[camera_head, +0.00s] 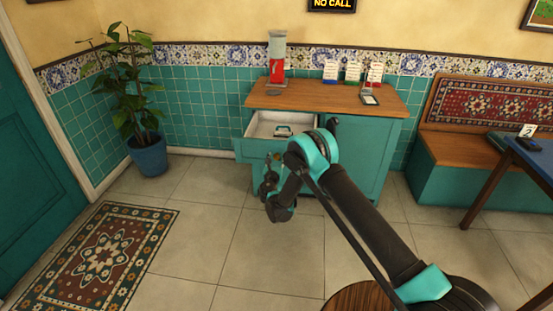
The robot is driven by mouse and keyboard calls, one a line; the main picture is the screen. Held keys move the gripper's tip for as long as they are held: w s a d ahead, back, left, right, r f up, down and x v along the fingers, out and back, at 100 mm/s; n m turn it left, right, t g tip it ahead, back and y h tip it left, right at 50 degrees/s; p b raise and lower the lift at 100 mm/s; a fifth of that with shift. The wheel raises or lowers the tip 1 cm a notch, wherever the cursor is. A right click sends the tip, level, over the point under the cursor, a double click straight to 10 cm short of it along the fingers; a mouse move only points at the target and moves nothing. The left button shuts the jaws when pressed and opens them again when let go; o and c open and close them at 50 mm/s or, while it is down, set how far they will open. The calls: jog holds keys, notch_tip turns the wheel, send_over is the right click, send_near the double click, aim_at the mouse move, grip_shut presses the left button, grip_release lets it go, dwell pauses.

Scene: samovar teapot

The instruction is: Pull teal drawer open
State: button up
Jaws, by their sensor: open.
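The teal drawer (256,150) is at the upper left of a teal cabinet (371,152) with a wooden top. It stands pulled out, and its pale inside shows with a small dark-handled object (283,131) lying in it. My gripper (268,190) is in front of the cabinet, low and close to the drawer's front in the picture. It is open, and I see nothing between its fingers. My arm hides the right part of the drawer and part of the cabinet front. I cannot tell whether the gripper touches the drawer.
A red dispenser (277,66) and several small card stands (352,73) are on the cabinet top. A potted plant (149,153) stands to the left, a bench (455,180) and blue table (535,158) to the right. The tiled floor (220,240) before the cabinet is clear.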

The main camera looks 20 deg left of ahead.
jog(key=v, duration=0.7)
dwell(0.3)
